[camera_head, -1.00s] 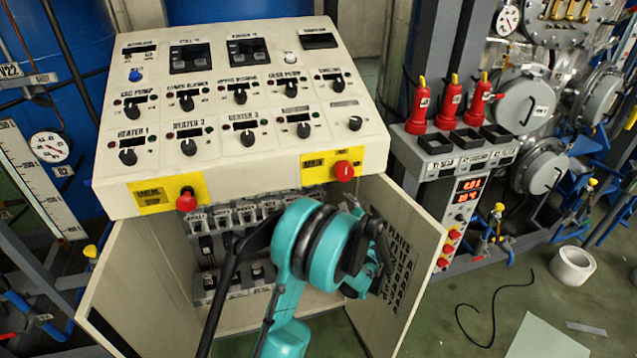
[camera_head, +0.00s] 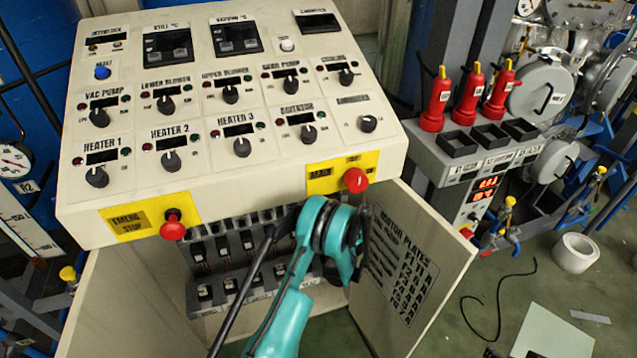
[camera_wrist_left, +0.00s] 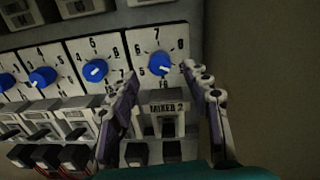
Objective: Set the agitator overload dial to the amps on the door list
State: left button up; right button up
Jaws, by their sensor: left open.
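The door list, headed MOTOR PLATES (camera_head: 400,262), is on the inside of the cabinet's open right door; its amps are too small to read surely. In the left wrist view, blue overload dials sit in a row on white numbered scales. The rightmost blue dial (camera_wrist_left: 160,64) is above a unit labelled MIXER 2 (camera_wrist_left: 166,107). Another blue dial (camera_wrist_left: 95,70) is to its left. I cannot tell which is the agitator's. My left gripper (camera_wrist_left: 160,72) is open, its fingers either side of the rightmost dial. In the head view my teal wrist hides it. My right gripper is not in view.
The console (camera_head: 235,110) with knobs overhangs the open cabinet, with red emergency stop (camera_head: 172,224) and main (camera_head: 355,180) buttons on its front edge. The cabinet's doors flank my arm. A plain wall is right of the dials in the left wrist view.

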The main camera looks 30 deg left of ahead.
pick_arm(q)
jog(key=shift+b+x, duration=0.4)
jog(key=shift+x, duration=1.65)
grip_shut()
jog(key=n, duration=2.2)
jog(key=shift+s+n+h, duration=0.1)
jog(key=shift+n+h, duration=0.3)
